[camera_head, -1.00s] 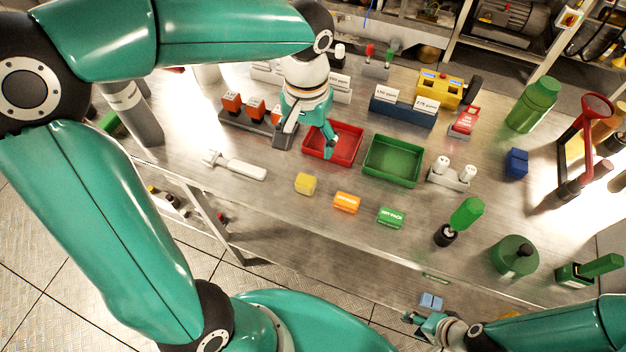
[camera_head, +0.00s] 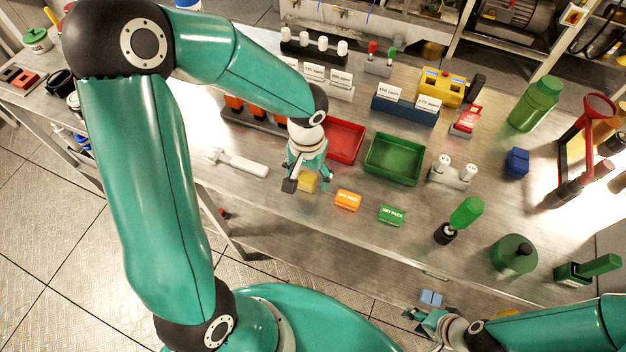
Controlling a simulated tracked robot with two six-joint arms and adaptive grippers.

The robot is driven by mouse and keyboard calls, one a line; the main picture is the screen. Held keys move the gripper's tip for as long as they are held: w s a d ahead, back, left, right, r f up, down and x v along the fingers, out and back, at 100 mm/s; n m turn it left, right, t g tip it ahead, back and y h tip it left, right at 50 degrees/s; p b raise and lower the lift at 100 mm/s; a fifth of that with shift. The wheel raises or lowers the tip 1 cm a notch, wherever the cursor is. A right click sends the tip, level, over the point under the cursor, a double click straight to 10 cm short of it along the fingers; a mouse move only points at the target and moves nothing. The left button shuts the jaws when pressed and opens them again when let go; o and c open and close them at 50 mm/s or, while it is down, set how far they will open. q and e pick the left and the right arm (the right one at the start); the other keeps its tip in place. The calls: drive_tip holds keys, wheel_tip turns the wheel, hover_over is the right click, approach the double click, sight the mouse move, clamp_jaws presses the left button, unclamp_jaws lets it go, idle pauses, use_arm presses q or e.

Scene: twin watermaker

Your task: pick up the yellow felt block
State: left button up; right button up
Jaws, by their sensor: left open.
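The yellow felt block (camera_head: 307,182) lies on the metal bench, in front of the red tray (camera_head: 345,141). My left gripper (camera_head: 307,187) is directly over it, pointing down, with its fingers apart. The fingers and palm hide part of the block. I cannot tell whether the fingers touch it. My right gripper (camera_head: 427,316) is low at the bottom of the view, in front of the bench edge, near a small blue block (camera_head: 431,298). I cannot tell whether its jaws are open or shut.
An orange block (camera_head: 348,200) and a green pack (camera_head: 391,215) lie to the right of the yellow block. A white-handled tool (camera_head: 240,162) lies to the left. A green tray (camera_head: 394,160) stands behind.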

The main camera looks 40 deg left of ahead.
sight(308, 176)
use_arm(q)
drive_tip(key=shift+f, duration=0.25)
drive_tip(key=c, duration=1.1)
drive_tip(key=shift+r, duration=0.1)
wheel_tip(308, 176, up, 20)
drive_tip(key=shift+f, duration=0.1)
